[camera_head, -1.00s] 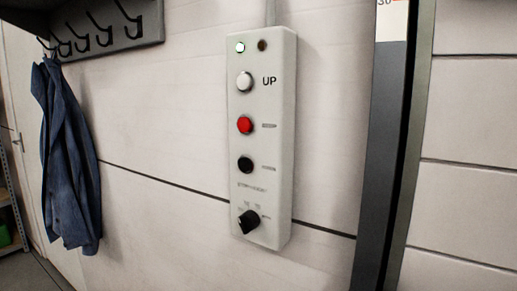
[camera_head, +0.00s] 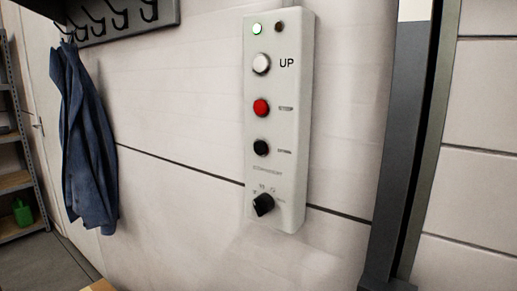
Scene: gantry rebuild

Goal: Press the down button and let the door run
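A pale control box (camera_head: 279,175) is mounted on the wall near the middle of the head view. From top to bottom it carries a white button (camera_head: 261,64) labelled UP, a red button (camera_head: 261,107), a black button (camera_head: 261,147) and a black rotary knob (camera_head: 264,204). The labels beside the red and black buttons are too blurred to read. The panelled door (camera_head: 475,190) stands at the right behind a dark upright frame (camera_head: 402,150). My gripper is not in view.
A blue jacket (camera_head: 88,140) hangs at the left under a hook rail (camera_head: 130,30). A metal shelf (camera_head: 14,180) with a green can (camera_head: 23,212) stands at the far left. The wall around the control box is clear. Something orange shows at the bottom edge.

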